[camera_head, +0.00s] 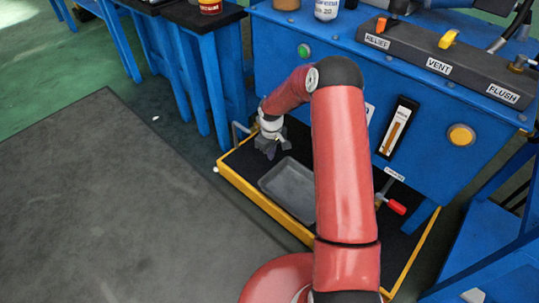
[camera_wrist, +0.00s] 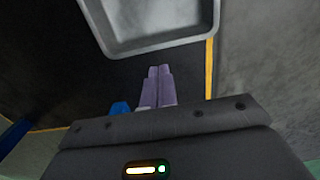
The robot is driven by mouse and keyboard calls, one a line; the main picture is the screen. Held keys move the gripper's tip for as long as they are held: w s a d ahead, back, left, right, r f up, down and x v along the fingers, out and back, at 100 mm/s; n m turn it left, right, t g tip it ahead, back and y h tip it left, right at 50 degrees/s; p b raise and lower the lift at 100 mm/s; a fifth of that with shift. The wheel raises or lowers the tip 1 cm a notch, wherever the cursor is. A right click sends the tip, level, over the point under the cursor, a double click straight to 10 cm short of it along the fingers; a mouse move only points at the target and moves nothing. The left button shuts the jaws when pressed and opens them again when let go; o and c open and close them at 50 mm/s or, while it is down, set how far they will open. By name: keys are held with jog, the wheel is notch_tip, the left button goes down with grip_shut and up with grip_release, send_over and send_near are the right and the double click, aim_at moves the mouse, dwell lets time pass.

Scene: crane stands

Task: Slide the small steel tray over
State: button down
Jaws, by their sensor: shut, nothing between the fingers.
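The small steel tray (camera_head: 288,187) is a shallow grey tray lying flat on the black mat of the low yellow-edged platform, partly hidden behind my arm in the head view. In the wrist view the tray's near wall and corner (camera_wrist: 165,43) show at the top. My gripper (camera_head: 270,150) points down over the same platform, beyond the tray's upper left end. In the wrist view its two pale purple fingers (camera_wrist: 159,75) are together with nothing between them. The fingertips appear a little short of the tray's near wall; I cannot tell their exact height.
The platform's yellow edge (camera_head: 262,204) runs along its left side, with grey floor mat (camera_head: 110,190) beyond. A blue cabinet (camera_head: 350,85) stands behind the platform. A red-handled valve (camera_head: 397,207) sticks out at the right, and blue table legs (camera_head: 190,85) stand at upper left.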

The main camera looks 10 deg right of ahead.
notch_tip(320, 180, down, 8)
jog(key=shift+f+b, duration=0.1)
jog(key=shift+b, duration=0.5)
jog(key=s+d, duration=0.4)
jog(key=s, duration=0.3)
jog(key=s+d+p, duration=0.1)
jog(key=s+d, duration=0.4)
jog(key=s, duration=0.2)
jog(key=s+d, duration=0.5)
jog(key=s, duration=0.2)
jog(key=shift+s+p, duration=0.2)
jog(key=shift+p, duration=0.15)
